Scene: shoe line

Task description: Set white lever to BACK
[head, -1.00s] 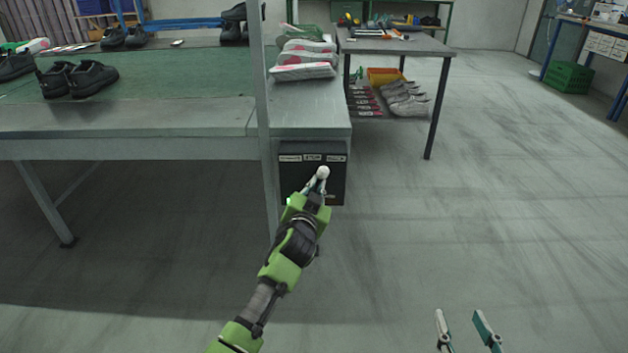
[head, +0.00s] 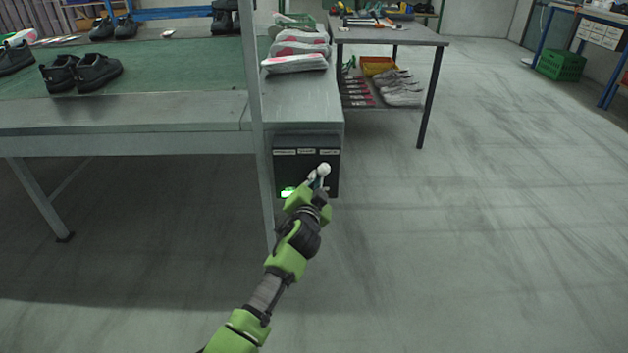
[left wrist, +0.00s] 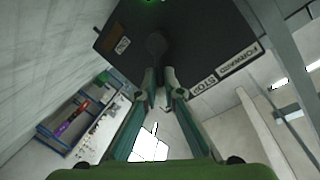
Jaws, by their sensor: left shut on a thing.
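The white lever's round knob (head: 323,169) stands out from a black control box (head: 333,186) on the end of the line's table. Three labels run along the box's top edge, and the knob is just below the right-hand one. In the left wrist view the STOP label (left wrist: 203,86) and FORWARD label (left wrist: 240,60) are readable; a third label (left wrist: 122,46) is on the other side, its word partly unclear. My left gripper (head: 317,182) is shut on the lever, right at the knob. Its fingers (left wrist: 159,75) show in the left wrist view against the shaded knob (left wrist: 155,44). My right gripper is out of view.
A green light (head: 288,192) glows at the box's lower left. A steel post (head: 257,120) rises just left of the box. A grey side table (head: 390,36) with shoes (head: 403,94) on its lower shelf stands behind.

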